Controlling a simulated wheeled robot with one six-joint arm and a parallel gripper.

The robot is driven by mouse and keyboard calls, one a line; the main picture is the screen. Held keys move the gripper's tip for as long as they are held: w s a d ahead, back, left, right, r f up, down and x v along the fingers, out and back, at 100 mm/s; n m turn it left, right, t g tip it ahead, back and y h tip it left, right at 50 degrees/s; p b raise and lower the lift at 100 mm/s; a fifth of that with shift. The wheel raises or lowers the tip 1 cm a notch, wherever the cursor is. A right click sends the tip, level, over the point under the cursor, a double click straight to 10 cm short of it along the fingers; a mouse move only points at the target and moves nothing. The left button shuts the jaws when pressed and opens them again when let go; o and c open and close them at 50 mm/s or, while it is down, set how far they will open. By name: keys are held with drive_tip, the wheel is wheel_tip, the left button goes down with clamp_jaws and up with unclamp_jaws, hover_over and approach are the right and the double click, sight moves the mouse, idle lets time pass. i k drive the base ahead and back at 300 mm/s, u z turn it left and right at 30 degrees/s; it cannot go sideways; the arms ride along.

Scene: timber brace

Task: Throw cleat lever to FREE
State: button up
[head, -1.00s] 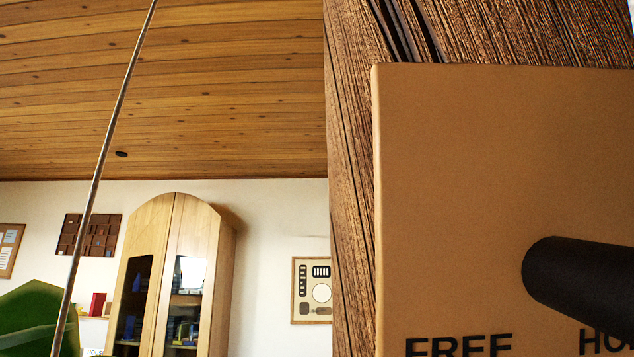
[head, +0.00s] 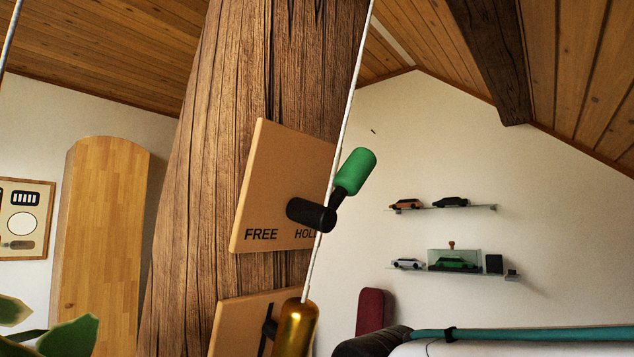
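The cleat lever has a green grip (head: 356,171) on a short black arm, joined to a black round pivot (head: 311,215). It sticks out from a tan plate (head: 275,170) on a thick timber post. The grip points up and to the right, on the HOLD side. FREE (head: 261,234) is printed at the plate's lower left; HOLD is partly covered at the lower right. A pale cord (head: 342,120) runs down in front of the plate, between the pivot and the grip in the picture. My gripper is not in view.
The timber post (head: 200,200) fills the middle. Part of my arm shows at lower right. Shelves with model cars (head: 450,262) are on the far wall; green leaves (head: 68,338) at lower left.

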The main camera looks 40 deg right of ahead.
sight(350, 180)
drive_tip(key=z, duration=1.95)
drive_tip(key=k, duration=0.75)
drive_tip(key=u, duration=0.7)
